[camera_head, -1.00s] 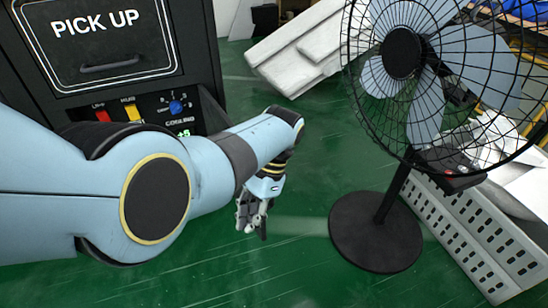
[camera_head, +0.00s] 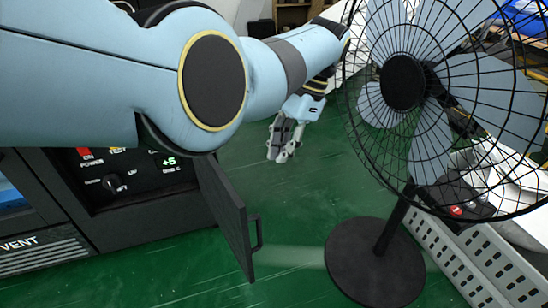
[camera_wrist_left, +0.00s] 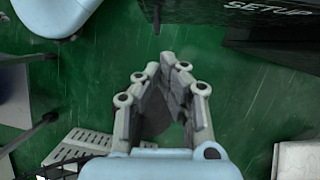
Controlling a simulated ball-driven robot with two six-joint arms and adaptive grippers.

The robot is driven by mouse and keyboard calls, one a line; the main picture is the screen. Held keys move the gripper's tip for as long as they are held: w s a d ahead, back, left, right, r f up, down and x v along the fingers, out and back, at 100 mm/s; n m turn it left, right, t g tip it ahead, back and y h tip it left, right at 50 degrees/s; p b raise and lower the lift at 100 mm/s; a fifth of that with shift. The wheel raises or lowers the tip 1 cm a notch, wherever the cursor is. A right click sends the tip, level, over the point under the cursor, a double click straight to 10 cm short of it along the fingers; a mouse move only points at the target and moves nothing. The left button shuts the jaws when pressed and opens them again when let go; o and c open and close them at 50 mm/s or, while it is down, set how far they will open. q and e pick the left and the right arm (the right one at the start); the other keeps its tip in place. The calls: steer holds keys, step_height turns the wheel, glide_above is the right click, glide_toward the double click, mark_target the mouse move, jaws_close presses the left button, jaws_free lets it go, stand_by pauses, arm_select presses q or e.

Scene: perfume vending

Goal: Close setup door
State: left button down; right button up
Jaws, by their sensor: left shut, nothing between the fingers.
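The setup door (camera_head: 222,205) is a black panel standing open from the black machine's control recess (camera_head: 125,180) in the head view. Its dark handle (camera_head: 258,236) sticks out to the right near its free edge. My left gripper (camera_head: 277,153) is shut and empty, above the floor and beyond the door, with a visible gap in the picture. In the left wrist view, a black panel marked SETUP (camera_wrist_left: 265,8) lies at the top right, ahead of my left gripper (camera_wrist_left: 175,62). My right gripper is out of view.
A black fan (camera_head: 402,82) on a round base (camera_head: 375,262) stands close on the right. A grey perforated rail (camera_head: 490,262) lies beside it. Green floor (camera_head: 300,220) is clear between door and fan. My left arm hides the machine's upper part.

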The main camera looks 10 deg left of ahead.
mark_target(224, 193)
arm_select(q)
steer(key=s+a+f, duration=0.1)
steer(key=f, duration=0.1)
steer(key=s+a+f, duration=0.2)
steer(key=f, duration=0.1)
steer(key=s+a+f, duration=0.1)
steer(key=f, duration=0.1)
steer(key=shift+s+a+f, duration=0.25)
steer(key=shift+s+a, duration=0.05)
steer(key=shift+s, duration=0.05)
steer(key=shift+s+a+f, duration=0.1)
steer(key=shift+s+a, duration=0.1)
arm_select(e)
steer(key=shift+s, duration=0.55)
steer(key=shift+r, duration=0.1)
